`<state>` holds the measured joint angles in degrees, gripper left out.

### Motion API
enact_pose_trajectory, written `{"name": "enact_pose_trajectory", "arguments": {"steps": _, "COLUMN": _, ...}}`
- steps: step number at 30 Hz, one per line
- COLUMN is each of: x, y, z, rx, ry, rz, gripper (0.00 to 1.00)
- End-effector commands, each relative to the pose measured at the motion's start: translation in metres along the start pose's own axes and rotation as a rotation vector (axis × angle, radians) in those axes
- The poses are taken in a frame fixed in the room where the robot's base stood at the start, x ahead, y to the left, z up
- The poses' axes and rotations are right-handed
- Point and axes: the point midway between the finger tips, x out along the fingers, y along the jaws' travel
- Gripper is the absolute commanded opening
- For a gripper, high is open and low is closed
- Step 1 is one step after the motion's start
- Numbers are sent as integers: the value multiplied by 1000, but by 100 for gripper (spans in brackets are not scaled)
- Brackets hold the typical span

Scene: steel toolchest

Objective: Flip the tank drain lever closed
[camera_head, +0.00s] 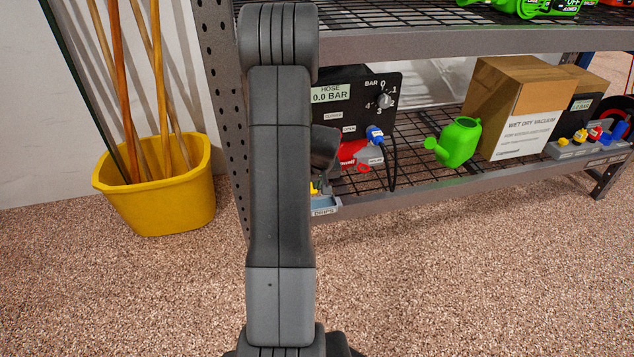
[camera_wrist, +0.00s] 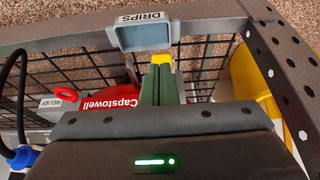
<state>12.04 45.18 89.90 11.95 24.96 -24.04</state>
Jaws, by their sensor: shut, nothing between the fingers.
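The red tank (camera_wrist: 108,107), lettered Capstowell, sits on the lower mesh shelf; it also shows in the head view (camera_head: 352,152), partly hidden by my arm. A small yellow part (camera_wrist: 161,59) shows just past my fingertips, above the grey drip tray (camera_wrist: 116,37) marked DRIPS; it looks like the drain lever, but its position is hard to read. In the head view a bit of yellow (camera_head: 314,188) shows beside my arm. My gripper (camera_wrist: 159,72) is shut and empty, with its green fingers beside the tank and close to the yellow part; contact cannot be told.
A black gauge panel (camera_head: 362,97) reads HOSE 0.0 BAR. A blue connector (camera_head: 375,135) with a black hose and a red relief ring (camera_wrist: 66,94) are near the tank. The rack's perforated post (camera_wrist: 285,75) stands close by. A green watering can (camera_head: 459,141) and cardboard box (camera_head: 512,105) stand farther right.

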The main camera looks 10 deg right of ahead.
Motion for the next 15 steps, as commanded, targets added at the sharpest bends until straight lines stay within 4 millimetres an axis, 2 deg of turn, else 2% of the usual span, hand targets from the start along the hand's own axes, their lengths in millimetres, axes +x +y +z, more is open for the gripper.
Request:
{"name": "enact_pose_trajectory", "arguments": {"steps": 1, "x": -11, "y": 0, "z": 10, "rx": 3, "ry": -2, "rz": 1, "gripper": 0}}
{"name": "enact_pose_trajectory", "arguments": {"steps": 6, "x": -34, "y": 0, "z": 38, "rx": 2, "ry": -1, "rz": 1, "gripper": 0}}
{"name": "enact_pose_trajectory", "arguments": {"steps": 9, "x": -44, "y": 0, "z": 50, "rx": 2, "ry": -1, "rz": 0, "gripper": 0}}
{"name": "enact_pose_trajectory", "arguments": {"steps": 15, "x": -54, "y": 0, "z": 61, "rx": 0, "ry": 0, "rz": 1, "gripper": 0}}
